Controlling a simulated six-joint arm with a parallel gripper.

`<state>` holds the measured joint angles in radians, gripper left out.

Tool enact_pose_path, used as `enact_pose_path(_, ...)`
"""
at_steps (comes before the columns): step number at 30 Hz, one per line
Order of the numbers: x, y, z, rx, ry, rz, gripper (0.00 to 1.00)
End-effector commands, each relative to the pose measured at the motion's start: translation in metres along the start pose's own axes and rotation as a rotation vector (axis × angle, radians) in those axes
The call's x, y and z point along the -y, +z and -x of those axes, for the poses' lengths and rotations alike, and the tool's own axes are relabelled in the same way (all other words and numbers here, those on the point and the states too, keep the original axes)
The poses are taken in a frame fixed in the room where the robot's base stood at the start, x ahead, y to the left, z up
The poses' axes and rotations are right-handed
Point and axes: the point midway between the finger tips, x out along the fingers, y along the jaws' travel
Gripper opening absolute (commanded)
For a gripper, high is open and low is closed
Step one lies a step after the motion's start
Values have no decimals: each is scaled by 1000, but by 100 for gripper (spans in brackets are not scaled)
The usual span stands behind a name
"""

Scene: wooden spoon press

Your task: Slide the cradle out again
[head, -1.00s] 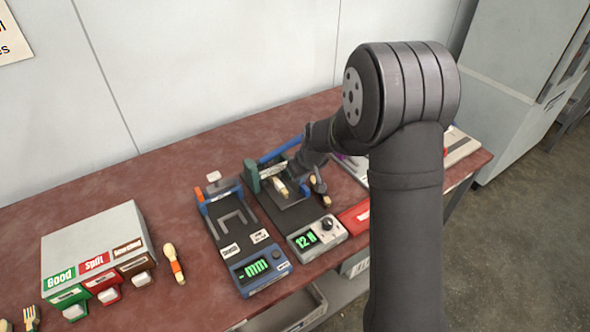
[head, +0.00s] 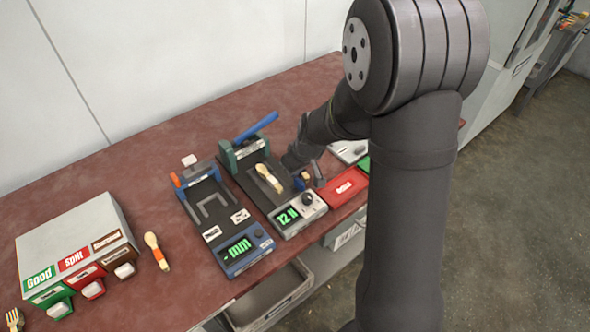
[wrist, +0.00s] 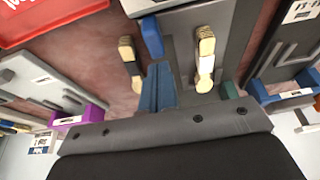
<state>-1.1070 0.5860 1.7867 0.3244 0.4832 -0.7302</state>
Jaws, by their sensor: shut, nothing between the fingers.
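The wooden spoon (head: 268,178) lies in the dark cradle of the press, in front of the upright press head (head: 245,150). In the wrist view a banded wooden piece (wrist: 204,60) over the press bed seems to be this spoon. A blue block (head: 302,183) sits at the cradle's right side; it also shows in the wrist view (wrist: 152,37). My gripper (head: 316,172) is low at the right side of the press, close to the blue block and partly hidden by my arm. In the wrist view its dark blue fingers (wrist: 158,75) appear shut and empty, just short of the block.
The blue press lever (head: 256,126) is tilted up. The press display (head: 289,215) reads 12 N. A blue gauge (head: 244,249) stands left, a red tray (head: 343,187) right. A sorting box (head: 75,250) and a banded spoon (head: 157,252) are further left.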

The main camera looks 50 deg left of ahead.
Motion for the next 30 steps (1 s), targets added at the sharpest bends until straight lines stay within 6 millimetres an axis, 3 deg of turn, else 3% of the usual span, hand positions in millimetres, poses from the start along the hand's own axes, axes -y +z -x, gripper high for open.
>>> enact_pose_path(15,0,0,80,-1,1,0,0)
enact_pose_path(21,0,-1,92,0,1,1,0)
enact_pose_path(30,0,-1,93,0,1,1,0)
